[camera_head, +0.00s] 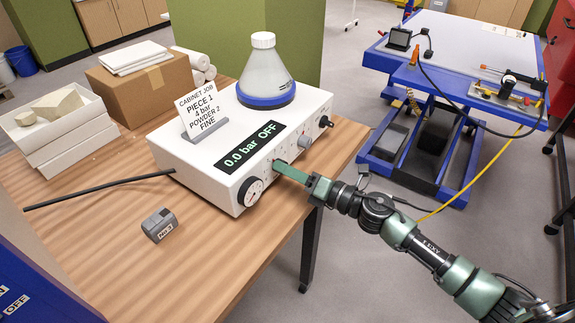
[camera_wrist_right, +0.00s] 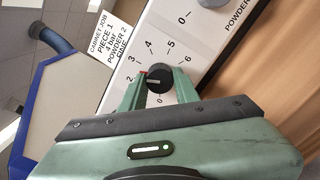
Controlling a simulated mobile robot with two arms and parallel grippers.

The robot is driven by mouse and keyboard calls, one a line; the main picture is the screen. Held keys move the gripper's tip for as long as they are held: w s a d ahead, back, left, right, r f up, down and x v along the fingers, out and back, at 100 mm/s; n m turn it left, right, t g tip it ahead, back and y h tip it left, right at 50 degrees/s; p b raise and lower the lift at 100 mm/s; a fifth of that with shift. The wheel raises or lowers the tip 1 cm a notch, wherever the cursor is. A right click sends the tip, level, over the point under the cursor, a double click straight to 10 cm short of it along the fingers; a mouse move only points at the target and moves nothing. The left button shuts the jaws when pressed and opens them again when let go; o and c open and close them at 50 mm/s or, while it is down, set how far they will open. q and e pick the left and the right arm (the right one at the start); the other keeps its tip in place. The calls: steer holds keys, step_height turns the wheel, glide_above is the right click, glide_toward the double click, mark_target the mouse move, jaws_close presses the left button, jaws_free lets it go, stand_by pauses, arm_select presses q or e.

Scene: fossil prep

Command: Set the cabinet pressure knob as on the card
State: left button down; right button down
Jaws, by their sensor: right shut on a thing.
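The white cabinet unit (camera_head: 215,165) stands on the wooden table, and its display (camera_head: 252,146) reads "0.0 bar OFF". A card (camera_head: 202,110) on top reads "PIECE 1, 4 bar, POWDER 2, FINE"; it also shows in the wrist view (camera_wrist_right: 108,45). My right gripper (camera_head: 283,168) reaches the front panel from the right. In the wrist view its green fingers (camera_wrist_right: 160,88) are shut on a dark round knob (camera_wrist_right: 157,75) with a numbered scale around it. A red mark shows at the knob's edge near 2 and 3; its exact setting is unclear. My left gripper is out of view.
A dial (camera_head: 251,191) is at the panel's left end, with knobs (camera_head: 325,121) at the right. A blue-based bottle (camera_head: 265,75) stands on the unit. A small grey block (camera_head: 159,225) and black hose (camera_head: 100,187) lie nearby. A blue cart (camera_head: 455,85) stands behind.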

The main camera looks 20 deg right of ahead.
steer(key=m+p, duration=0.1)
steer(key=m, duration=0.2)
steer(key=m+p, duration=0.2)
steer(key=m, duration=0.1)
steer(key=shift+r+m, duration=0.2)
steer(key=shift+m, duration=0.1)
steer(key=m+p, duration=0.2)
steer(key=m, duration=0.3)
steer(key=shift+f+m+p, duration=0.1)
steer(key=shift+m+p, duration=0.3)
steer(key=c, duration=1)
jaws_free()
steer(key=shift+c, duration=0.2)
steer(key=shift+s+d+f, duration=0.15)
steer(key=shift+s+d, duration=0.05)
steer(key=b+v, duration=0.2)
steer(key=v, duration=0.4)
steer(key=shift+s+d, duration=0.15)
steer(key=shift+s, duration=0.05)
steer(key=shift+s+d, duration=0.25)
